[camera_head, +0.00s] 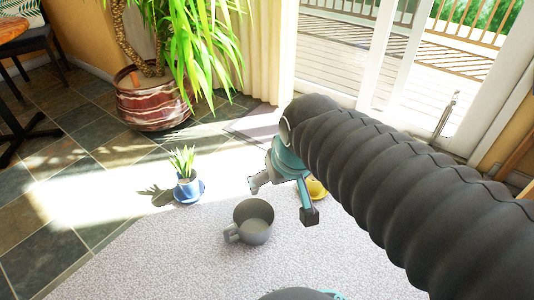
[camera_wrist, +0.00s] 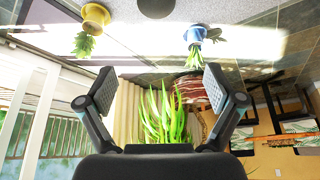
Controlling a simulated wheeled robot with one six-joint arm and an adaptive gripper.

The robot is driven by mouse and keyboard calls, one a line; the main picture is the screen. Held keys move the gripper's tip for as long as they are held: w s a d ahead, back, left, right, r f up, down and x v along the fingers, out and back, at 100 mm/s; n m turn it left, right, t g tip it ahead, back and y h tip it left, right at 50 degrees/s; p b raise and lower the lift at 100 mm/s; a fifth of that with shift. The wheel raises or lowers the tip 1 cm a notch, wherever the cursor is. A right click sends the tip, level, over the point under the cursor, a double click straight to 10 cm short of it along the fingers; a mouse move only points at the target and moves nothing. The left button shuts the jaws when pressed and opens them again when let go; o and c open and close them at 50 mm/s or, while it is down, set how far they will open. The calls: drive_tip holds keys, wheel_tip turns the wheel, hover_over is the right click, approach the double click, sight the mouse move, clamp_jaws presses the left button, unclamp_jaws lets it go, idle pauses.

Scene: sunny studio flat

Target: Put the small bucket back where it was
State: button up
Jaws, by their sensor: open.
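The small bucket (camera_head: 253,222) is a grey, cup-shaped vessel with a side handle. A dark rounded shape at the top edge of the wrist view (camera_wrist: 155,7) appears to be the bucket, mostly cut off. My gripper (camera_head: 282,200) is open, with its two fingers spread and nothing between them. In the head view it is up and right of the bucket, apart from it. Both fingers also show in the wrist view (camera_wrist: 159,88), which is upside down.
A blue plant pot (camera_head: 188,188) on a blue saucer stands left of the bucket. A yellow pot (camera_head: 316,188) is partly hidden behind my gripper. A large red-brown planter (camera_head: 150,105) stands farther back on dark tiles. A glass door is at right. Carpet (camera_head: 170,255) left of the bucket is clear.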

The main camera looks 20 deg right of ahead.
drive_tip(key=shift+t, duration=0.3)
drive_tip(key=shift+s+d+r, duration=0.1)
drive_tip(key=shift+s+r, duration=0.05)
drive_tip(key=shift+s, duration=0.9)
drive_tip(key=shift+s+d+r, duration=0.1)
drive_tip(key=shift+s+r, duration=0.05)
drive_tip(key=shift+s, duration=0.9)
